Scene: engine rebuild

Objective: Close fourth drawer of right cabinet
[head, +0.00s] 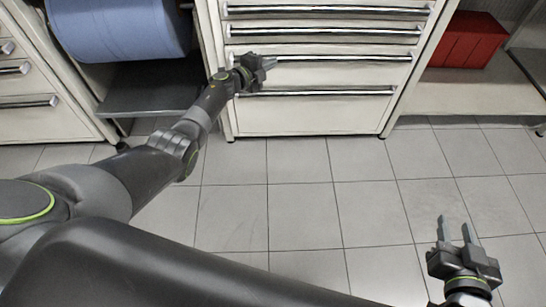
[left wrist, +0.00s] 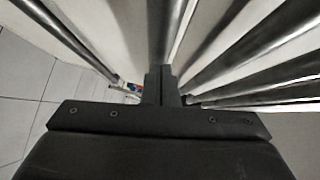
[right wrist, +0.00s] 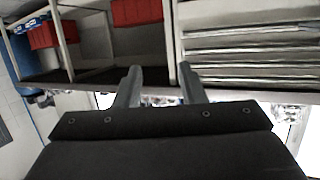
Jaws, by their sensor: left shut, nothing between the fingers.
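The right cabinet (head: 310,118) is white with several drawers stacked under long metal bar handles. Its top is cut off in the head view, so I cannot count which drawer is the fourth. The lowest visible handle (head: 340,93) and the one above it (head: 350,58) lie beside my left gripper (head: 270,63), which is shut and empty at the cabinet's left front. The left wrist view shows its closed fingers (left wrist: 161,85) among several bar handles (left wrist: 255,50); contact is unclear. My right gripper (head: 455,222) is open and empty above the floor, away from the cabinet.
A blue rolled object (head: 120,28) sits over a dark shelf (head: 150,92) left of the cabinet. Another drawer cabinet (head: 40,125) stands at far left. A red bin (head: 468,40) rests on a shelf at right. The tiled floor (head: 300,200) in front is clear.

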